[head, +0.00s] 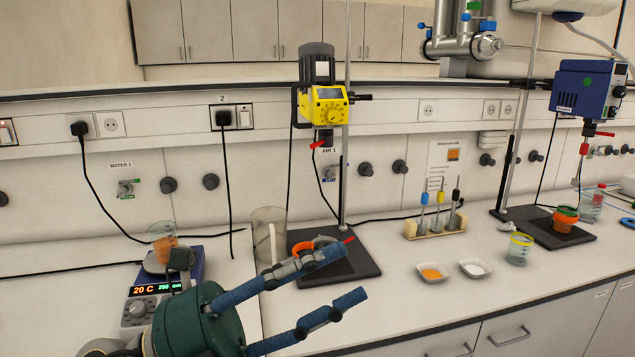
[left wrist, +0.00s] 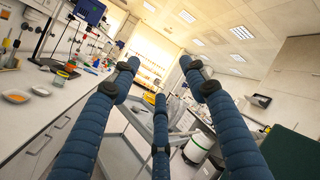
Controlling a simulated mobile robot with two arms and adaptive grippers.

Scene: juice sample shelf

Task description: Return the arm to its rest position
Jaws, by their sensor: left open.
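My left gripper (head: 357,267) reaches in from the lower left of the head view, over the front part of the bench. Its blue fingers are spread wide, with nothing between them. My right gripper is in neither view.
The bench (head: 400,300) carries a hotplate (head: 140,312) with a beaker of orange liquid (head: 163,243), a clear cylinder (head: 268,232), a yellow stirrer (head: 326,104) on a stand, two small dishes, a tool rack (head: 436,228) and a blue stirrer (head: 585,92).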

